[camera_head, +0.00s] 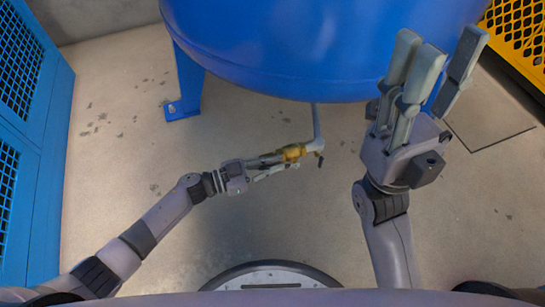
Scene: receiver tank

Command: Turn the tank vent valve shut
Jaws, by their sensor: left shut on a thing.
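The blue tank (320,50) fills the top of the head view. A thin grey pipe (317,122) comes down from its underside and bends left to the tank vent valve (293,152), a small yellow-brass part with a dark tip at its right. My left gripper (281,162) reaches in from the left, low beneath the tank, and is shut on the valve. Its fingers partly cover the valve, so the handle's angle is hard to tell. My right gripper (440,58) is raised in front of the tank's right side, its fingers spread and empty.
A blue tank leg (187,85) stands on the floor left of the valve. A blue mesh-panelled cabinet (45,130) lines the left edge. A yellow perforated guard (517,40) is at the upper right. The concrete floor (125,150) between is clear.

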